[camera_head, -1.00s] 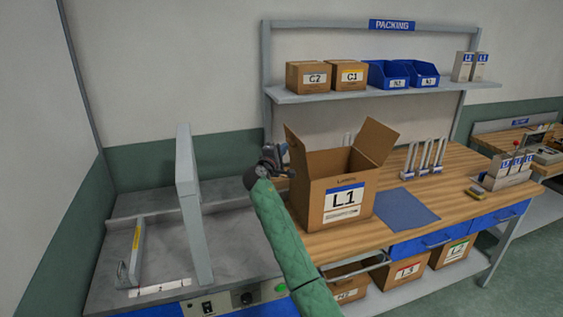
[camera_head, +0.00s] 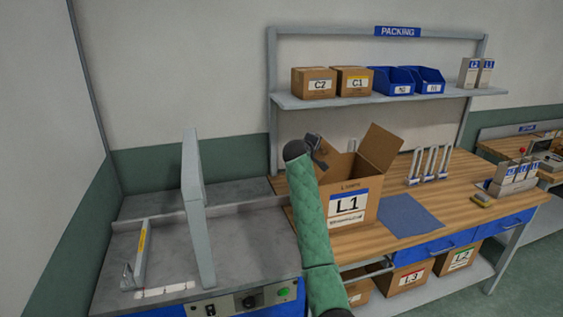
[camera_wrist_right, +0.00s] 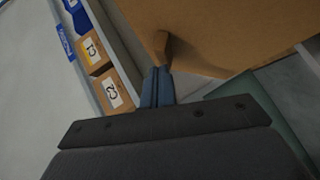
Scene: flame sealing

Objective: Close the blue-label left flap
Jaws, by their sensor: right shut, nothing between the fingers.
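The brown L1 carton (camera_head: 360,182) with the blue-striped label (camera_head: 348,202) stands on the wooden bench. Its right flap (camera_head: 381,147) stands up and leans outward. My right gripper (camera_head: 318,148) is at the carton's upper left edge, and my green-sleeved arm covers the carton's left side. The left flap is hidden there in the head view, so its angle cannot be told. In the right wrist view my right gripper (camera_wrist_right: 157,88) is shut and empty, its tips close to a cardboard edge (camera_wrist_right: 160,45); contact is unclear. My left gripper is out of view.
A blue mat (camera_head: 410,215) lies right of the carton. Behind it are a shelf (camera_head: 300,102) with cartons and blue bins, and upright tools (camera_head: 430,165). A grey sealing machine (camera_head: 196,205) stands left of the bench.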

